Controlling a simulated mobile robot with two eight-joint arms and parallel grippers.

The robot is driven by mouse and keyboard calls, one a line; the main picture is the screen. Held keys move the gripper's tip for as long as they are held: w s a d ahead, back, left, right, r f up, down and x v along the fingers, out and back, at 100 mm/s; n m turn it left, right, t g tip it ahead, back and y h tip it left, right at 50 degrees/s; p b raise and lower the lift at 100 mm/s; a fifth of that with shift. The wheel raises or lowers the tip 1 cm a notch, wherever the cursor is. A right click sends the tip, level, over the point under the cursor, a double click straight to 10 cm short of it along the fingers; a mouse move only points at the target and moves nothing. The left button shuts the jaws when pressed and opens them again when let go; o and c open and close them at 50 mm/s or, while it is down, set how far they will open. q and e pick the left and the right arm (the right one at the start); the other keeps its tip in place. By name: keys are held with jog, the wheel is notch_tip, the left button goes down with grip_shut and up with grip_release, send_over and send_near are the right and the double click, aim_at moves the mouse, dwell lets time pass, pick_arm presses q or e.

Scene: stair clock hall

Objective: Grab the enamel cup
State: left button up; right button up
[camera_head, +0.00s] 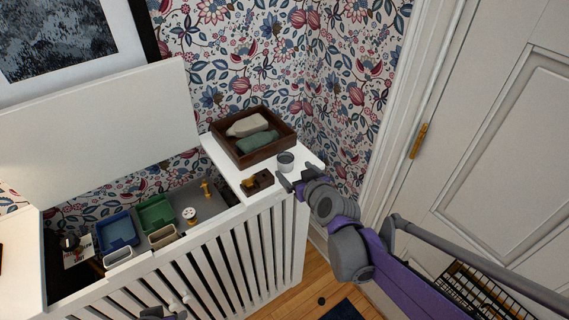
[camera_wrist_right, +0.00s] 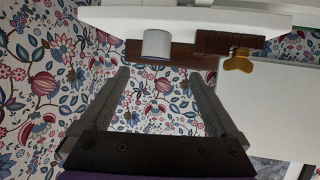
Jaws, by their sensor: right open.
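The enamel cup (camera_head: 286,161) is a small white-grey cup with a grey inside. It stands upright on the white cabinet top, at the front right corner of the brown tray. It also shows in the right wrist view (camera_wrist_right: 156,46), beyond the fingertips and roughly centred between them. My right gripper (camera_head: 289,181) is open and empty, just in front of the cup in the head view; the wrist view shows its two fingers spread apart (camera_wrist_right: 160,74). A dark grey piece at the bottom edge may be my left gripper (camera_head: 162,313); its jaws cannot be made out.
A brown wooden tray (camera_head: 217,138) with cloth-like bundles stands behind the cup. A dark block with a brass piece (camera_head: 256,182) sits left of the gripper. An open compartment with blue and green bins (camera_head: 118,232) is at left. Wall and door (camera_head: 500,150) bound the right.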

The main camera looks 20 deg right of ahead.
aim_at(289, 164)
jog(key=x, duration=0.3)
jog(key=shift+w+f, duration=0.15)
jog(key=shift+f, duration=0.05)
jog(key=shift+d+x, duration=0.15)
jog(key=shift+x, duration=1.25)
jog(key=shift+d+x, duration=0.15)
jog(key=shift+x, duration=1.25)
jog(key=shift+f, duration=0.1)
jog(key=shift+c, duration=0.3)
jog(key=shift+d, duration=0.1)
jog(key=c, duration=1.4)
